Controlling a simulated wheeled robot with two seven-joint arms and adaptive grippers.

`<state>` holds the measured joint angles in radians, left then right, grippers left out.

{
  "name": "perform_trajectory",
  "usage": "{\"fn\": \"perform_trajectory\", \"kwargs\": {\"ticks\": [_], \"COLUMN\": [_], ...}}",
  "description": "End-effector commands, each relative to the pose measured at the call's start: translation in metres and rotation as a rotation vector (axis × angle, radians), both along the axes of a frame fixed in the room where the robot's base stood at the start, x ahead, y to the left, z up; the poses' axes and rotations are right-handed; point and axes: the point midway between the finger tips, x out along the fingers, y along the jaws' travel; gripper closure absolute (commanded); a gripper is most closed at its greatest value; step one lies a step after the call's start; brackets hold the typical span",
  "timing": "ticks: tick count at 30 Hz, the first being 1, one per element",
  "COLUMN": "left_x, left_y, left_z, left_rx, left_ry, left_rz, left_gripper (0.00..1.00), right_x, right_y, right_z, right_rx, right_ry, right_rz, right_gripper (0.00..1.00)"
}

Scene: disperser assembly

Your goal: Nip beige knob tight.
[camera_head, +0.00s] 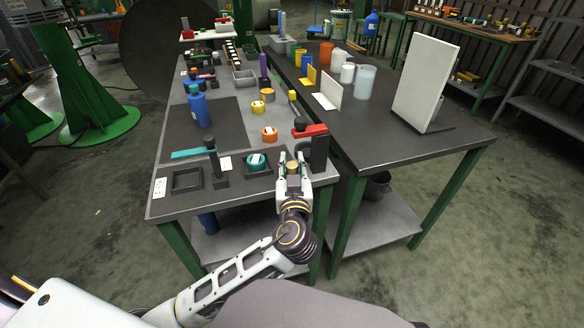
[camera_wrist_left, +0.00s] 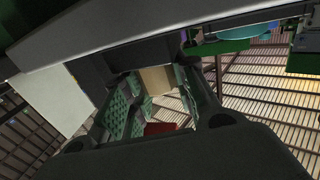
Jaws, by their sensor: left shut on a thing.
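The beige knob (camera_head: 292,167) shows between the fingertips of my left gripper (camera_head: 292,177), at the front right corner of the left grey workbench. The gripper is shut on it from the front. In the left wrist view the beige knob (camera_wrist_left: 155,80) sits between the green-padded fingers of the left gripper (camera_wrist_left: 153,100). The fingers cover its sides, and what lies under it is hidden. My right gripper is not in view.
A black post (camera_head: 319,153) with a red lever (camera_head: 311,131) stands close right of the gripper. A teal round part (camera_head: 256,161) sits to the left. An orange round part (camera_head: 269,134) lies behind it. A blue bottle (camera_head: 200,108) stands farther left. A second table (camera_head: 440,144) adjoins at right.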

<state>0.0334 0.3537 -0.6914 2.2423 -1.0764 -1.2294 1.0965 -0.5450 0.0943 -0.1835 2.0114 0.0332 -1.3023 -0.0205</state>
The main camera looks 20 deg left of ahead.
Motion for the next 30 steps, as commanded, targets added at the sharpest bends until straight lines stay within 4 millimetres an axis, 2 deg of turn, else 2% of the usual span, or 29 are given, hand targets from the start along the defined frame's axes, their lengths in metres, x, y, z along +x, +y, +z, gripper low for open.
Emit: {"fn": "perform_trajectory", "kwargs": {"ticks": [15,30], "left_x": [0.000,0.000], "left_y": [0.001,0.000], "left_z": [0.000,0.001], "left_rx": [0.001,0.000], "left_ry": [0.000,0.000], "left_rz": [-0.235,-0.276], "left_gripper": [0.96,0.96], "right_x": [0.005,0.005], "right_y": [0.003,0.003], "right_z": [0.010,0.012], "right_rx": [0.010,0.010], "right_ry": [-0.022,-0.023], "right_rz": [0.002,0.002], "right_gripper": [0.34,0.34]}}
